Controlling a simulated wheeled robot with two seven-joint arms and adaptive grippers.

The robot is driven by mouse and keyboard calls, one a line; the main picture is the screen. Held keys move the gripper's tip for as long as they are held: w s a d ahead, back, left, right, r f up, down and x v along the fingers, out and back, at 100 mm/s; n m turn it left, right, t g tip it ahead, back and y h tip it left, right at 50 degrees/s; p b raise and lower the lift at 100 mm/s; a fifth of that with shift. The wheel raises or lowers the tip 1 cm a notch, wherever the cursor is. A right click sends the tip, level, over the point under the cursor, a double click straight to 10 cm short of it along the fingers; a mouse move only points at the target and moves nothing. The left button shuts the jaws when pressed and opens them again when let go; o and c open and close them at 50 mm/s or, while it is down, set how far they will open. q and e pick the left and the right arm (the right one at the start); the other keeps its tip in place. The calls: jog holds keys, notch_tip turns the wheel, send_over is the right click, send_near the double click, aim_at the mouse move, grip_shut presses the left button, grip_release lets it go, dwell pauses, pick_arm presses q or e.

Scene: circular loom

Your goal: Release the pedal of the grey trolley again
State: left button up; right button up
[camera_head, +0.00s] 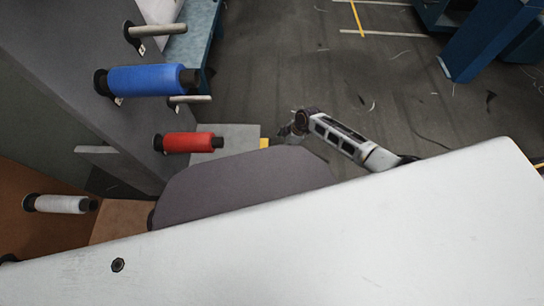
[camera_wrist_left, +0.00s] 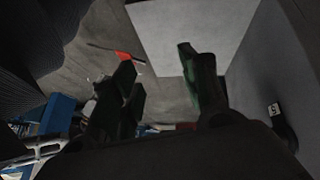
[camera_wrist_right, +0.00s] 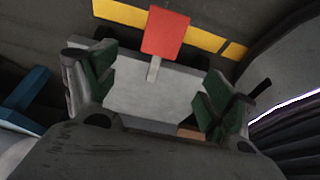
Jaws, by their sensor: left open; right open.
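In the right wrist view a red pedal (camera_wrist_right: 166,32) on a short pale stem sticks out from the light grey trolley (camera_wrist_right: 135,98). My right gripper (camera_wrist_right: 157,76) is open, with its two green-padded fingers on either side of the stem's line; nothing is between them, and I cannot tell whether it touches the pedal. In the head view the right gripper (camera_head: 287,131) is beside the trolley's pale top (camera_head: 232,131). The pedal is not clear there. My left gripper (camera_wrist_left: 162,72) is open and empty; a small red piece (camera_wrist_left: 123,56) shows beyond it next to a pale plate (camera_wrist_left: 185,30).
Yellow floor marking (camera_wrist_right: 150,15) shows past the pedal. Blue structures (camera_head: 490,40) stand far right. The floor (camera_head: 300,70) between is mostly clear.

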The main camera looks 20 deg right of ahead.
aim_at(272, 156)
jog(key=b+x, duration=0.2)
jog(key=x, duration=0.2)
jog(key=shift+a+f, duration=0.15)
jog(key=shift+f, duration=0.25)
jog(key=shift+b+x, duration=1.25)
jog(key=shift+x, duration=0.9)
pick_arm(q)
notch_tip(272, 156, down, 8)
jog(key=d+h+b, duration=0.1)
jog(key=b, duration=0.1)
jog(key=shift+w+d+t, duration=0.2)
jog(key=shift+d+t, duration=0.05)
jog(key=shift+t, duration=0.15)
pick_arm(e)
jog(key=shift+x, duration=1.85)
pick_arm(q)
jog(key=shift+w+r, duration=0.1)
jog(key=shift+r, duration=0.2)
pick_arm(e)
jog(key=shift+c, duration=0.4)
jog(key=c, duration=1.4)
